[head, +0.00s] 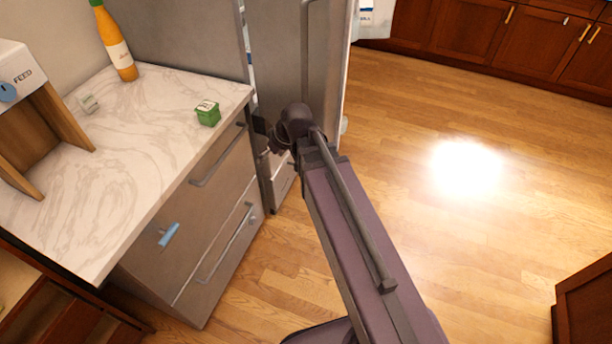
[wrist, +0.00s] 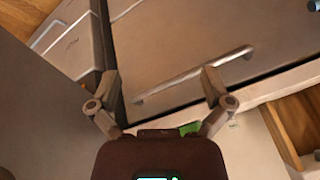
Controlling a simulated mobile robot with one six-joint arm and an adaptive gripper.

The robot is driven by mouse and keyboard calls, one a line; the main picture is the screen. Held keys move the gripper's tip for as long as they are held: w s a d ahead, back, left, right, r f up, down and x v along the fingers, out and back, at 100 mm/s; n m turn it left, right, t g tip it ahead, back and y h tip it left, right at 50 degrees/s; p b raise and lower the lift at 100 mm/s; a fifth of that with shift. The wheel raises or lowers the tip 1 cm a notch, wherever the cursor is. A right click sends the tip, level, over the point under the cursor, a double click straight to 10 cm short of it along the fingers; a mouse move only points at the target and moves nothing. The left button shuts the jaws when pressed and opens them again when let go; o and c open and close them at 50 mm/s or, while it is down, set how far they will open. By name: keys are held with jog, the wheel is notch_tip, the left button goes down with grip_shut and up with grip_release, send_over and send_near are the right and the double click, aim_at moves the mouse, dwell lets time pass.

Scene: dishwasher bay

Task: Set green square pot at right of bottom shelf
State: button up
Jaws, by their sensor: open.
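The green square pot (head: 208,113) is a small green box with a pale top, upright on the marble counter near its right end. My gripper (head: 264,138) is right of the pot and apart from it, partly hidden by my arm in the head view. In the wrist view my gripper (wrist: 160,78) is open, its two fingers spread with nothing between them. A green patch (wrist: 189,128) beside the right finger's base is probably the pot, mostly hidden. I cannot make out the bottom shelf.
A tall grey door (head: 275,50) stands beside the counter's right end, close to my gripper. Drawers with a bar handle (head: 217,157) lie below the marble counter (head: 150,140). Wooden floor (head: 480,240) is clear at right.

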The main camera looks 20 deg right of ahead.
jog(key=s+d+f+m+g+h, duration=0.2)
jog(key=s+d+m+h, duration=0.2)
jog(key=s+d, duration=0.4)
jog(key=shift+s+d+m+g, duration=0.2)
jog(key=shift+m+g, duration=0.2)
jog(key=shift+m, duration=0.1)
jog(key=shift+w+a+r, duration=0.1)
jog(key=w+a+r+n+t+y+p, duration=0.5)
jog(key=w+a+r+n+p, duration=0.5)
jog(key=w+a+r, duration=0.7)
jog(key=w+r+y+p, duration=0.1)
jog(key=w+p, duration=0.2)
jog(key=shift+w+r+t+y, duration=0.25)
jog(key=shift+t+y, duration=0.05)
jog(key=shift+f, duration=0.1)
